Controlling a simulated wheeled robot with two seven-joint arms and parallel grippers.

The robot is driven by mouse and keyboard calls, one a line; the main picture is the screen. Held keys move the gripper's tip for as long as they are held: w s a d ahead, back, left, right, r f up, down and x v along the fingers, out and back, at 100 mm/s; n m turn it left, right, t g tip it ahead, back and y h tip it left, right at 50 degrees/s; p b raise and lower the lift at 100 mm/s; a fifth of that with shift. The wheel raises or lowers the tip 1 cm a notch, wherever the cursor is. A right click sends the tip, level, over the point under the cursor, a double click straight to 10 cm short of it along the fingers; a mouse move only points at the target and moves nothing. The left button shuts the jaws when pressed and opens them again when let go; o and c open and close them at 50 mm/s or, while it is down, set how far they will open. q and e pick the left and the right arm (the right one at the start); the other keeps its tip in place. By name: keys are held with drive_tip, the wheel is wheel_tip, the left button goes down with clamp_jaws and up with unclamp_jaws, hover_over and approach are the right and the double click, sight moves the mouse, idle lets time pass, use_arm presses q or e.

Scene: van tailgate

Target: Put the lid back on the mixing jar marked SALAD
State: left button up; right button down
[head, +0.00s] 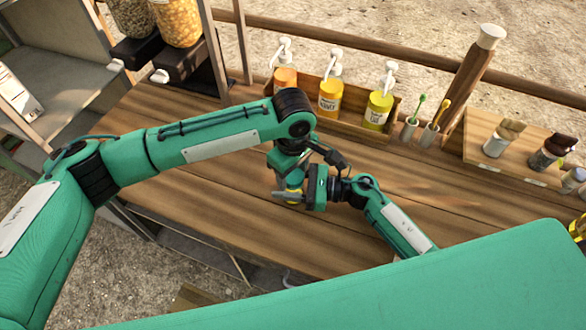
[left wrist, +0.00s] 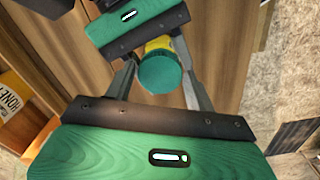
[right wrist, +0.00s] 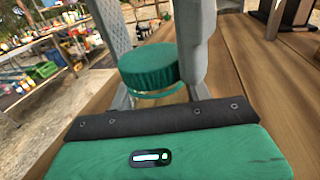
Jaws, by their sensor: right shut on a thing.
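A yellow jar (head: 295,183) stands at the middle of the wooden counter, mostly hidden by my grippers. Its label does not show. A round green lid (left wrist: 160,74) is at its top in the left wrist view; it also shows in the right wrist view (right wrist: 148,66), with a thin green rim just below it. I cannot tell whether it is fully seated. My right gripper (head: 296,197) reaches in from the right and is shut on the jar. My left gripper (left wrist: 159,55) is above, its fingers apart on either side of the lid and jar.
A wooden rack (head: 301,107) with several pump bottles stands behind, beside cups with brushes (head: 410,128). A small board with jars (head: 510,162) is at the right, dispensers (head: 178,24) at the back left. The counter (head: 220,205) in front is clear.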

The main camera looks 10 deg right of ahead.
use_arm(q)
drive_tip(key=c, duration=0.7)
drive_tip(key=m, duration=0.4)
drive_tip(key=shift+m, duration=0.3)
drive_tip(key=m, duration=1.3)
drive_tip(key=shift+m, duration=0.3)
drive_tip(key=m, duration=0.4)
drive_tip(key=shift+m, duration=0.4)
drive_tip(key=m, duration=0.4)
drive_tip(key=shift+w+m, duration=0.1)
drive_tip(key=shift+m, duration=0.2)
drive_tip(key=m, duration=0.4)
drive_tip(key=shift+m, duration=0.3)
drive_tip(key=m, duration=0.5)
drive_tip(key=shift+f, duration=0.1)
drive_tip(key=o, duration=1.2)
drive_tip(key=shift+c, duration=0.2)
wheel_tip(320, 180, up, 12)
